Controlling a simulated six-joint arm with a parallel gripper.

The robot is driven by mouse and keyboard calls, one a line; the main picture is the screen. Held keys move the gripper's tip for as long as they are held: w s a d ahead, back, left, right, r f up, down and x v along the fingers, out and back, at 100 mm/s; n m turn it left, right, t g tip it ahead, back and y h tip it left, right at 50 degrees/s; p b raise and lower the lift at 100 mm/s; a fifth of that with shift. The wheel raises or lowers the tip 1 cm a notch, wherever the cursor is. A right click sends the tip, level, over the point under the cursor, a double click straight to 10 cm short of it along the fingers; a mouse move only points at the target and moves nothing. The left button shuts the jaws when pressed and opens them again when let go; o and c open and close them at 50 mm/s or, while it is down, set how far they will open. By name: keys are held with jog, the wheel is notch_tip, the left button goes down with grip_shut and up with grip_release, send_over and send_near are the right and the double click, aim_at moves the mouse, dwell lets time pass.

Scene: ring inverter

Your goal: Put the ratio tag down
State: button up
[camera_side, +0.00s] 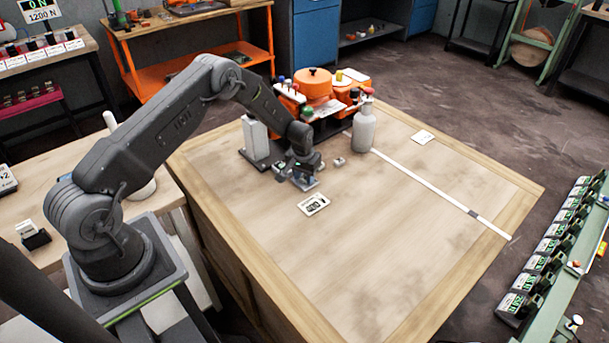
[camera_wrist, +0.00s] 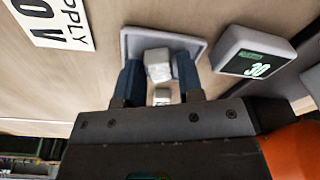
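My gripper (camera_wrist: 158,82) has its two blue fingers on either side of a small pale grey block (camera_wrist: 158,64), with no clear gap. The block stands over a grey, rounded plate (camera_wrist: 137,36); I take block and plate to be the ratio tag, though no lettering on it shows. In the side view my gripper (camera_side: 303,174) is low over the table, with a grey plate edge (camera_side: 304,185) under it. Whether the plate touches the table I cannot tell. A second pale piece (camera_wrist: 162,97) shows between the fingers, nearer the palm.
A grey box with a "30" display (camera_wrist: 252,58) stands close to the right of my fingers in the wrist view. A "0 V" supply card (camera_side: 313,204) lies in front. A small pale block (camera_side: 338,161) and a grey bottle (camera_side: 364,128) are nearby. The table's front is clear.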

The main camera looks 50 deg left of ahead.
notch_tip(320, 180, up, 13)
jog(key=s, duration=0.2)
notch_tip(320, 180, up, 13)
jog(key=m+t, duration=0.1)
send_over(303, 184)
jog(key=s+d, duration=0.4)
jog(key=d, duration=0.1)
jog(key=s+d+r+m+t, duration=0.1)
jog(key=s+d+r, duration=0.4)
jog(key=s+r, duration=0.4)
jog(key=s+d+r+m+t, duration=0.1)
jog(key=s+d+r, duration=0.1)
jog(key=s, duration=0.7)
jog(key=s+d+r+m+t, duration=0.1)
jog(key=s+d+r, duration=0.1)
jog(key=s, duration=0.7)
jog(key=shift+s+d+m+h, duration=0.3)
jog(key=shift+s+d, duration=0.1)
jog(key=shift+d, duration=0.35)
